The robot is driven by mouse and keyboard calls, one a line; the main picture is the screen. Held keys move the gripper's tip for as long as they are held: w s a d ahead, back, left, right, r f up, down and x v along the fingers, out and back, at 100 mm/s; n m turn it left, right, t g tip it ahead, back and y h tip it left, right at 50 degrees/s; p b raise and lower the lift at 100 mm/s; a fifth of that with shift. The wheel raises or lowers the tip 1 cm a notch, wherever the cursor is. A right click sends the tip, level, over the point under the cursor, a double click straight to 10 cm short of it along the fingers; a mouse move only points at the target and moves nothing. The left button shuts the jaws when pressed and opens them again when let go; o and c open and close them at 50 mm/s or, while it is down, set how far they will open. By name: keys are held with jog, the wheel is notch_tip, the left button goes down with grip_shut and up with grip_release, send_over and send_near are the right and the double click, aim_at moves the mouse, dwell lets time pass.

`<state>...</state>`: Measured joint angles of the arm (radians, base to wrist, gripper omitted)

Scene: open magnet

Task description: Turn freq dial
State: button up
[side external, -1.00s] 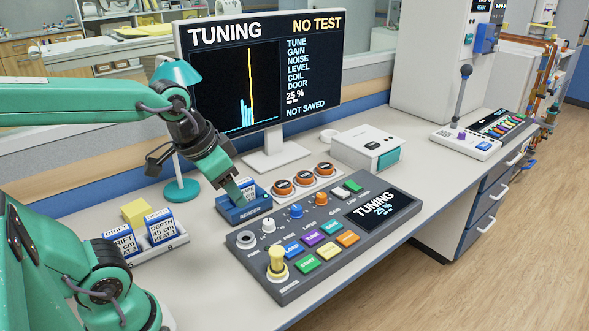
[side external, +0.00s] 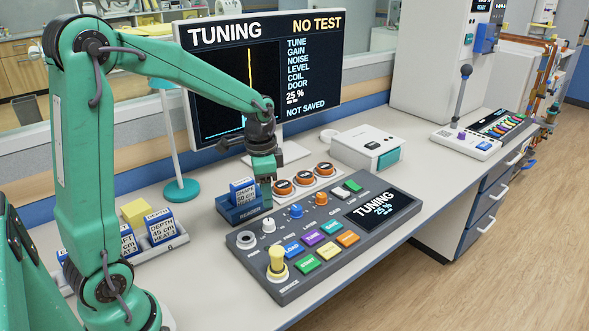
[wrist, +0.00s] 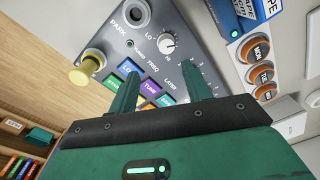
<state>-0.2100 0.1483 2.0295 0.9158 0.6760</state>
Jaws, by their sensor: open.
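The freq dial (side external: 268,225) is a small white knob near the left end of the grey console (side external: 300,287). In the wrist view the dial (wrist: 168,43) has a dark pointer line, LO and HI marks, and the word FREQ beside it. My gripper (side external: 265,203) points down just above and behind the dial in the side view. Contact with the dial is not visible.
A blue knob (side external: 296,211), orange knob (side external: 321,198), coloured buttons and a yellow-topped knob (side external: 277,260) share the console. A blue reader (side external: 240,213) holding a card stands behind-left. Orange round buttons (side external: 303,178) lie behind. The monitor (side external: 263,75) reads TUNING, NO TEST.

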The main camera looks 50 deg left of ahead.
aim_at(268, 222)
jog(key=shift+w+a+f+m+g, duration=0.15)
jog(key=shift+w+a+f, duration=0.15)
jog(key=shift+f, duration=0.3)
jog(key=shift+w+a+f+m+g, duration=0.15)
jog(key=shift+w+a+f, duration=0.15)
jog(key=shift+f, duration=0.3)
jog(key=shift+f, duration=0.15)
jog(key=shift+f, duration=3.7)
jog(key=c, duration=1)
